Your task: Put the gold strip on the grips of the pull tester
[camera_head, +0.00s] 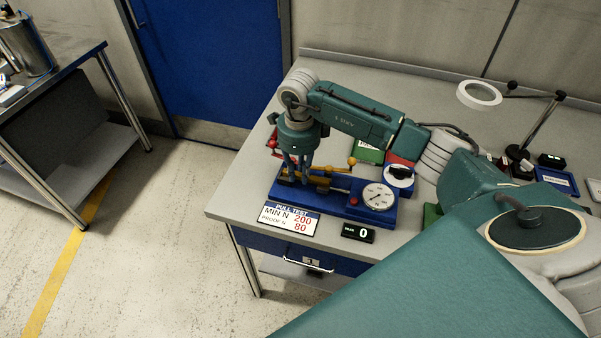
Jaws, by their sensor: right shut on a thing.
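The pull tester (330,202) stands near the left front of the grey bench, with a blue base and a round white dial (378,196) at its right end. My right gripper (298,178) points down over the left part of the tester, at the level of its grips. It is shut on the gold strip (319,181), a small gold piece showing by the fingertips. The fingers partly hide the strip and the grips, so I cannot tell whether the strip touches both grips. My left gripper is not in view.
A sign (289,219) and a black display reading 0 (358,233) stand in front of the tester. A yellow-knobbed lever (351,162) rises behind it. A ring lamp (479,94) stands at the back right. The bench's left front corner is clear.

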